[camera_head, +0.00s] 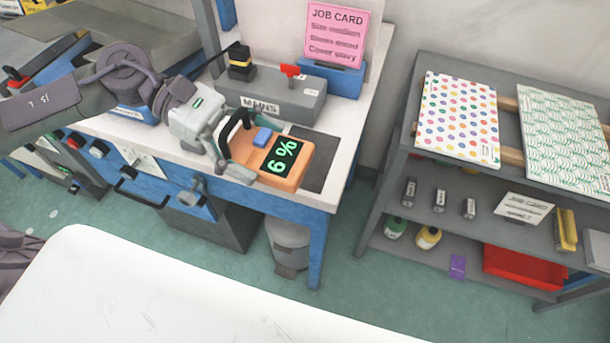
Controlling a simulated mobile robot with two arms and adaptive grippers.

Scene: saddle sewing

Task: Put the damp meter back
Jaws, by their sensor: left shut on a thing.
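The damp meter (288,175) is an orange block with a black handle, a blue button and a dark screen whose green reading looks like 6 %. My left gripper (228,140) is shut on its black handle, and its fingers hide part of the meter's left end. The meter is at the front right of the blue-and-white bench (346,120), overlapping a dark grey pad (325,150). I cannot tell whether it rests there or hangs just above. My right gripper is not in view.
Behind the meter stands a grey MAINS box (285,98) with a red switch, and a blue holder (335,78) with a pink job card (337,32). A grey shelf rack (400,150) stands right across a floor gap. A bin (288,245) is below the bench. A white surface (150,290) fills the foreground.

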